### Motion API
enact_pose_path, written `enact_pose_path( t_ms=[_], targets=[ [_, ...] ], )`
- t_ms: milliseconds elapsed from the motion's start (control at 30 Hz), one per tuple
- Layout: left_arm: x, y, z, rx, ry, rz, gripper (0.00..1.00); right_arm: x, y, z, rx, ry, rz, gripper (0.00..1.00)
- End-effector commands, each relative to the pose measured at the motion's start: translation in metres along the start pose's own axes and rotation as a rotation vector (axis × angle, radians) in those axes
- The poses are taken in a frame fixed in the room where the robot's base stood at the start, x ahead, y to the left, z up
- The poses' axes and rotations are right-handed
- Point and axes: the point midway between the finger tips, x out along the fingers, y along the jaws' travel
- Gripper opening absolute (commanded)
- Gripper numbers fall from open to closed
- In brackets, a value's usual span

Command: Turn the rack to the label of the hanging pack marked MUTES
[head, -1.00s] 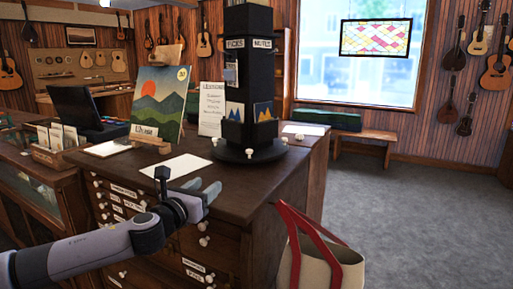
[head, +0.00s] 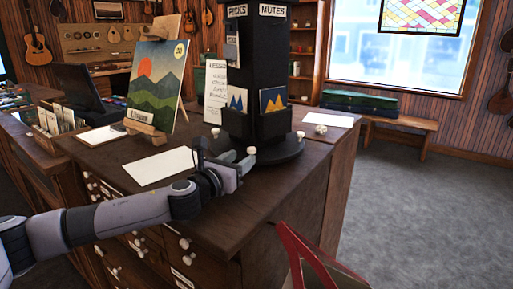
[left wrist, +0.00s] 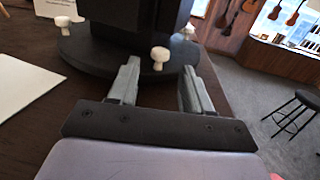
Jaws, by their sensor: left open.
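The rack is a black square tower (head: 258,75) on a round black base (head: 285,153) with white knobs around its rim. Two faces show: the left one has a PICKS label (head: 237,11), the right one a MUTES label (head: 272,10). A small pack (head: 231,48) hangs on the PICKS face; I see none hanging under MUTES. My left gripper (head: 240,162) is open at the base's near edge. In the left wrist view, a white knob (left wrist: 160,58) shows between and just beyond its fingertips (left wrist: 159,70); contact is unclear. My right gripper is not in view.
The rack stands on a brown drawer counter (head: 225,205). A painting on an easel (head: 157,83) and a blank white sheet (head: 162,166) are left of it. A red-handled bag (head: 308,262) is at the lower right. A stool (left wrist: 297,112) shows in the left wrist view.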

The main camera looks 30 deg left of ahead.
Motion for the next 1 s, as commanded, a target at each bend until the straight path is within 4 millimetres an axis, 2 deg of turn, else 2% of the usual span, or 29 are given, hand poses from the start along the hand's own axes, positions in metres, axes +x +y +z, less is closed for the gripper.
enact_pose_path(
  t_ms=[400,600,1000],
  targets=[
    [0.045,-0.001,0.002,-0.001,-0.001,0.000,0.49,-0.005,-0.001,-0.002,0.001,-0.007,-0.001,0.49],
    [0.062,-0.001,0.001,0.000,-0.001,0.000,0.49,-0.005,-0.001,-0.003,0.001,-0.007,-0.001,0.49],
    [0.069,-0.001,0.000,0.001,0.000,-0.001,0.49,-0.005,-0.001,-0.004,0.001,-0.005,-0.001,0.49]
  ],
)
